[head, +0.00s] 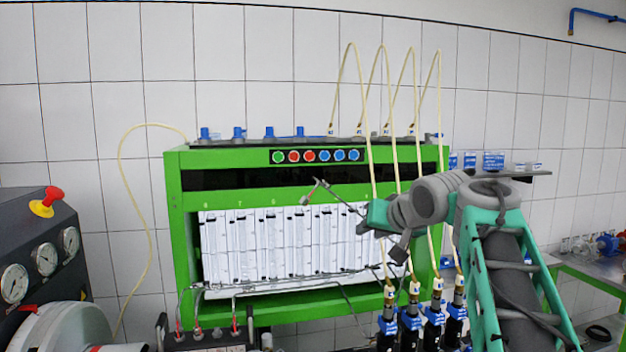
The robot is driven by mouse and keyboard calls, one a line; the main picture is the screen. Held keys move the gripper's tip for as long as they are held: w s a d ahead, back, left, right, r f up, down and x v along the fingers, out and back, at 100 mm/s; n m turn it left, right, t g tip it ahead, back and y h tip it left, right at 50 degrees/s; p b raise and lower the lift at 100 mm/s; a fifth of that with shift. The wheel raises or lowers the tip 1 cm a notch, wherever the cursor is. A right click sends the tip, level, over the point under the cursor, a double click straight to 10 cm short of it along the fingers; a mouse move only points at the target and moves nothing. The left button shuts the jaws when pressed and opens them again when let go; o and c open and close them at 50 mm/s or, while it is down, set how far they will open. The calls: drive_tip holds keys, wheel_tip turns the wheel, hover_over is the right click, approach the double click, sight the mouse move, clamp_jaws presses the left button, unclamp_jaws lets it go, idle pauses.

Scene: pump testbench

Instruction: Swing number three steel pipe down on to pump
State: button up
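A thin steel pipe (340,201) shows in front of the white measuring panel, slanting up and left from beside my gripper. Its upper end bends down to a small fitting (304,199) that hangs free in the air. My gripper (368,222) is at the pipe's lower right end, in front of the panel's right part. Its fingers are small and partly hidden by my wrist, so I cannot tell whether they hold the pipe. Other bent steel pipes (236,306) run down to red-tipped fittings at the lower left. The pump (205,341) below them is cut off by the picture's bottom edge.
The green test bench (178,230) stands against the tiled wall, with coloured buttons (308,156) on its top bar. A grey gauge housing (45,250) stands at the left.

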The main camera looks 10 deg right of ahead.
sight(316, 179)
drive_tip(key=s+a+r+m+t+y, duration=0.2)
drive_tip(key=a+r+t+y, duration=0.15)
drive_tip(key=a+r, duration=0.7)
drive_tip(key=w, duration=0.2)
drive_tip(key=w+m+p, duration=0.1)
drive_tip(key=w, duration=0.2)
drive_tip(key=w+m+g, duration=0.1)
drive_tip(key=w, duration=0.1)
drive_tip(key=shift+w+a+p, duration=0.2)
drive_tip(key=shift+a+p, duration=0.2)
drive_tip(key=shift+w+d, duration=0.1)
drive_tip(key=shift+w, duration=0.05)
clamp_jaws()
drive_tip(key=shift+f, duration=0.1)
